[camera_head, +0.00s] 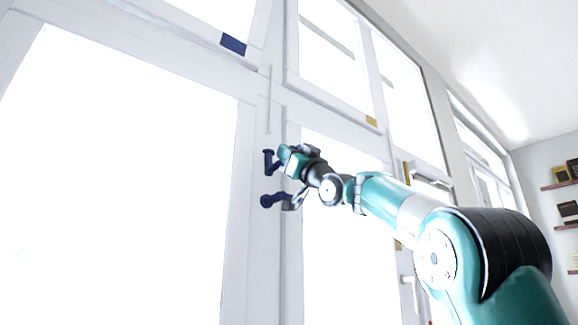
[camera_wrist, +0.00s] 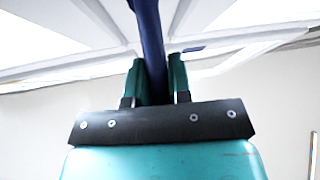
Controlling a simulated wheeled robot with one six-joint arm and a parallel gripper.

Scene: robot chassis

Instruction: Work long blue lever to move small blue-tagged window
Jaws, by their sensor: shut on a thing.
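The lever in my grip is a long dark-blue bar (camera_wrist: 152,45) that runs up between my two green fingers in the wrist view. My gripper (camera_wrist: 162,75) is shut on it. In the head view two dark-blue handles sit on the white post, an upper one (camera_head: 268,161) and a lower one (camera_head: 270,201). My gripper (camera_head: 287,203) is by the lower handle there, small and partly hidden by my wrist, so the exact contact is unclear. A blue tag (camera_head: 233,44) marks the bottom frame of the small upper-left window (camera_head: 215,15). A blue tag (camera_wrist: 193,49) also shows in the wrist view.
A large window (camera_head: 120,180) fills the left, with more windows to the right. A yellow tag (camera_head: 371,121) marks the upper middle window. Other handles are partly behind my arm. Wall shelves (camera_head: 562,184) stand at the far right.

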